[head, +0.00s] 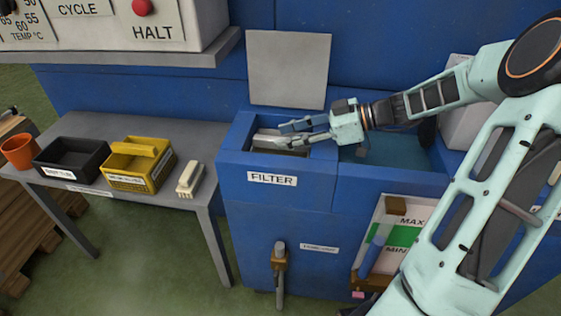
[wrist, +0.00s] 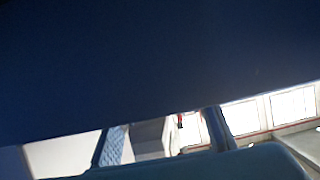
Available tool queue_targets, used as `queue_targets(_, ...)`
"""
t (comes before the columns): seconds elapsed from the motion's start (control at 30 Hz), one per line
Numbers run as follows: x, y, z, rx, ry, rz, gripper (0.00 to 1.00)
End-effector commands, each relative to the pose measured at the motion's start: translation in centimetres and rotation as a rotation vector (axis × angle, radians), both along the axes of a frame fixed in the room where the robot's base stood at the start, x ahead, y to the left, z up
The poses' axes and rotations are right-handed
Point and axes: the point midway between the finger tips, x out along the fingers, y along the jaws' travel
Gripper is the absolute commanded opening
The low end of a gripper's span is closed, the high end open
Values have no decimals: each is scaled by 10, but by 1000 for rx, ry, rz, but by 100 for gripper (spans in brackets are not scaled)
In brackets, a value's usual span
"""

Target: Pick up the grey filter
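My gripper (head: 284,134) is at the square opening marked FILTER in the blue machine (head: 268,215), coming in from the right. Its two fingers are apart, with a narrow gap between them. A pale grey piece (head: 266,140), which looks like the grey filter, shows in the opening at the fingertips. I cannot tell whether the fingers touch it, and its lower part is hidden by the front wall. The wrist view shows no filter, only a dark blue surface and bright windows beyond.
A raised grey lid (head: 288,70) stands behind the opening. A teal-lined basin (head: 395,155) lies to the right under my arm. The side table (head: 130,128) holds an orange pot (head: 19,151), black bin (head: 70,160), yellow bin (head: 137,165) and cream brush-like block (head: 190,179).

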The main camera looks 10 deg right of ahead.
Motion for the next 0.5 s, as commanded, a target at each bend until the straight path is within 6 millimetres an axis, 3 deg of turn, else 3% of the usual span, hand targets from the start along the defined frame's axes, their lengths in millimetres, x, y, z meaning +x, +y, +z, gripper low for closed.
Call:
queue_targets(0.13, 7, 18, -9, 0, 0, 2, 36)
queue_targets(0.37, 8, 19, -8, 0, 0, 0, 36)
queue_targets(0.5, 8, 19, -8, 0, 0, 0, 21)
